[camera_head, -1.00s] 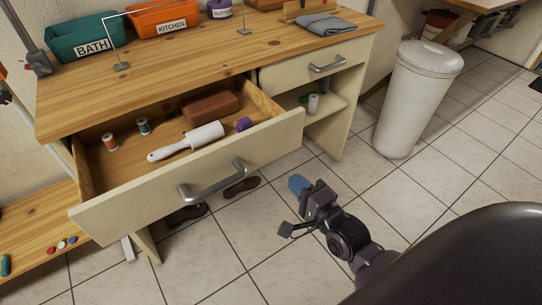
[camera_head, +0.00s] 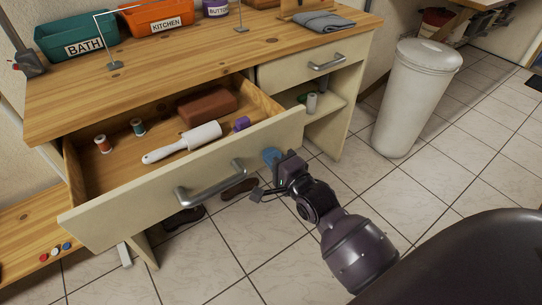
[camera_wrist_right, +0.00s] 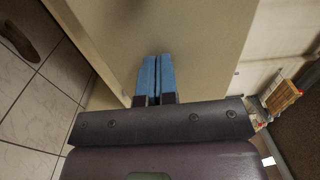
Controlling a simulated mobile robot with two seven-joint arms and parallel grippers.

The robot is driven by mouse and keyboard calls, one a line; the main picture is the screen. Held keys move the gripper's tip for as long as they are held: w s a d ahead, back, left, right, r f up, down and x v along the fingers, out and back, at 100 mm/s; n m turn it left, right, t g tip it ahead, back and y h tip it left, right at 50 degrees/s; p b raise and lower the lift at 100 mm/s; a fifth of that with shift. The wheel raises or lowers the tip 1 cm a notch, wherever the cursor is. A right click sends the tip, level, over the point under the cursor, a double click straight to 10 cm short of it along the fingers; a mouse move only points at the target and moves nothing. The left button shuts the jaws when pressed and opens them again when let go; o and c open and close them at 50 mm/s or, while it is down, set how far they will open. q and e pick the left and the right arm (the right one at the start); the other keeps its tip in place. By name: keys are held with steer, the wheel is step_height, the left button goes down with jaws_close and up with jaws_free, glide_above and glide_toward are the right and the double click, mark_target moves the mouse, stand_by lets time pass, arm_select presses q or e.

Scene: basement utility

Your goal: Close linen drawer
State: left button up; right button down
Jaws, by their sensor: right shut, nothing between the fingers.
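The linen drawer (camera_head: 258,147) is pulled out of the wooden-topped workbench, its cream front facing me with a metal bar handle (camera_head: 211,184). Inside lie a lint roller (camera_head: 182,142), a brown block (camera_head: 207,104), thread spools (camera_head: 102,144) and a small purple item (camera_head: 241,124). My right gripper (camera_head: 271,156) is at the right part of the drawer front, right of the handle. In the right wrist view its blue fingers (camera_wrist_right: 156,78) are together and empty, pointing at a cream panel; I cannot tell whether they touch it. My left gripper is not in view.
A closed upper-right drawer (camera_head: 315,64) sits above an open shelf. A white bin (camera_head: 416,98) stands at right on the tiled floor. Teal (camera_head: 77,38) and orange (camera_head: 157,17) bins and a grey cloth (camera_head: 324,21) are on the benchtop. Brown shoes (camera_head: 240,188) lie below the drawer.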

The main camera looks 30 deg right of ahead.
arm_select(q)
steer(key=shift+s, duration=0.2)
arm_select(e)
steer(key=b, duration=0.2)
glide_toward(222, 105)
steer(key=w, duration=0.9)
steer(key=shift+a+f, duration=0.1)
steer(key=shift+f, duration=0.3)
steer(key=shift+w+r, duration=0.15)
steer(key=shift+w, duration=0.4)
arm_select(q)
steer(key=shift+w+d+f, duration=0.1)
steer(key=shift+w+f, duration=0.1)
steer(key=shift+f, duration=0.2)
arm_select(e)
steer(key=shift+r, duration=0.1)
steer(key=shift+s, duration=0.1)
